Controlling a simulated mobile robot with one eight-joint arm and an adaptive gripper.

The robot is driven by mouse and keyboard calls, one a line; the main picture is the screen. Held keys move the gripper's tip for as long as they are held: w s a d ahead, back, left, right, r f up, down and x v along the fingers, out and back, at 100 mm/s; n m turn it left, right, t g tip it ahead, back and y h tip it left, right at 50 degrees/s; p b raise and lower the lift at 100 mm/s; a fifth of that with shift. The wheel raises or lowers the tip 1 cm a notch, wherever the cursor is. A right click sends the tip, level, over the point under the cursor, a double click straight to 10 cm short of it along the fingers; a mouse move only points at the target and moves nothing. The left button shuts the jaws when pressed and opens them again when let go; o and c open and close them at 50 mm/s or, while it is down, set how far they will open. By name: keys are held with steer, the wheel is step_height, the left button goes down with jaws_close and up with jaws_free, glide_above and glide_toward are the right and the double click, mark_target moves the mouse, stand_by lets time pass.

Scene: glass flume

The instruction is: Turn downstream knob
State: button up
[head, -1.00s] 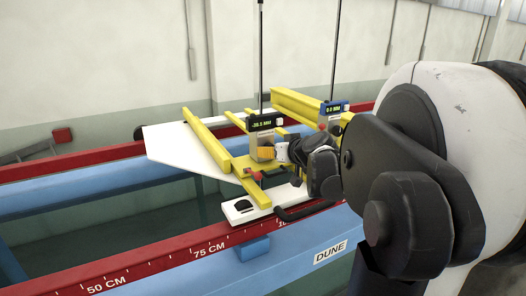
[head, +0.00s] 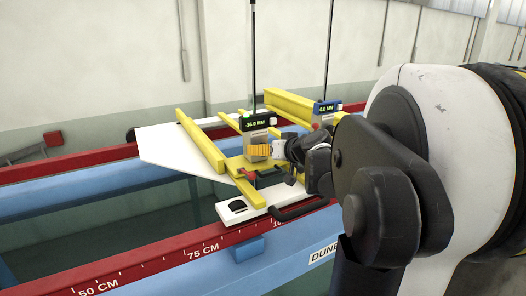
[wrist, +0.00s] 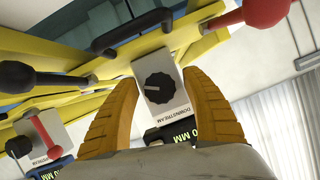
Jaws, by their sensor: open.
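The downstream knob (wrist: 158,88) is a black round dial with a pale pointer mark, on a light grey box labelled DOWNSTREAM (wrist: 178,108) in the wrist view. My gripper (wrist: 160,77) is open, its two yellow ridged fingers on either side of the knob. A gap shows between each finger and the knob; whether they are level with it in depth I cannot tell. In the head view my gripper (head: 259,150) is at the front of the left gauge, whose green display (head: 257,123) seems to read 36.0 MM. The fingers hide the knob there.
A second gauge with a blue-framed display (head: 327,108) stands to the right, on the yellow frame (head: 200,140). A red lever (head: 248,173) and a black handle (head: 300,210) lie close below my gripper. Red rails (head: 165,263) edge the glass flume.

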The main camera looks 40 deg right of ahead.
steer(key=v, duration=1.2)
steer(key=shift+a, duration=0.2)
steer(key=shift+f, duration=0.1)
steer(key=a+f+g+y, duration=0.1)
steer(key=a+f, duration=0.1)
steer(key=a, duration=0.3)
steer(key=w+a+f+n+g+y, duration=0.1)
steer(key=a+f, duration=0.1)
steer(key=a, duration=0.3)
steer(key=a+f, duration=0.2)
steer(key=a, duration=0.3)
steer(key=shift+w+a+f+n+g+y, duration=0.3)
steer(key=shift+w+a+n+g+y, duration=0.05)
steer(key=shift+n+g+y, duration=0.05)
steer(key=s+a+f+n+g, duration=0.1)
steer(key=s+a+f, duration=0.25)
steer(key=a, duration=0.25)
steer(key=s+a+f+n+g+h, duration=0.1)
steer(key=s+a+f, duration=0.25)
steer(key=a, duration=0.25)
steer(key=s+a+f+n+g, duration=0.1)
steer(key=s+a+f, duration=0.1)
steer(key=s+a, duration=0.25)
step_height(320, 180, down, 34)
steer(key=b, duration=3.4)
steer(key=shift+w+a, duration=0.15)
steer(key=shift+w, duration=0.15)
